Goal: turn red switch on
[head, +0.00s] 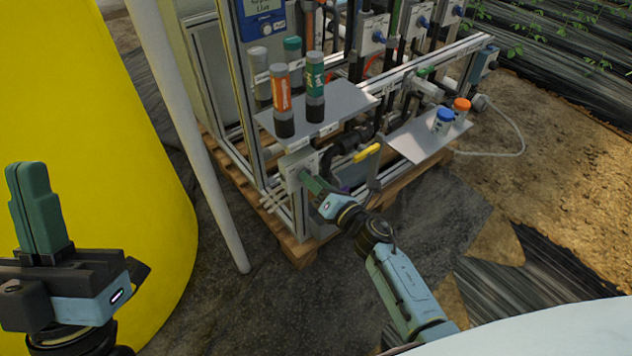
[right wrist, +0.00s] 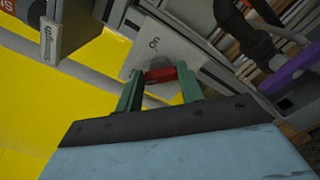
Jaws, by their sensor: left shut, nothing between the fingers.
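The red switch (right wrist: 161,75) sits on a pale plate (right wrist: 148,52) marked "On" in the right wrist view. My right gripper (right wrist: 160,82) has its two green fingers on either side of the red switch, and the red part fills the gap between them. In the head view my right gripper (head: 312,186) is at the pale switch box (head: 297,166) on the near corner of the skid frame, and the red switch is hidden there. My left gripper (head: 35,210) is shut and empty, upright in front of the yellow tank, far from the switch.
A large yellow tank (head: 110,90) fills the left, with a white pipe (head: 195,130) beside it. Above the switch box, a grey shelf (head: 345,97) holds several capped bottles. A yellow-handled valve (head: 367,153) is close to the right of my right gripper. A wooden pallet (head: 297,248) lies below.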

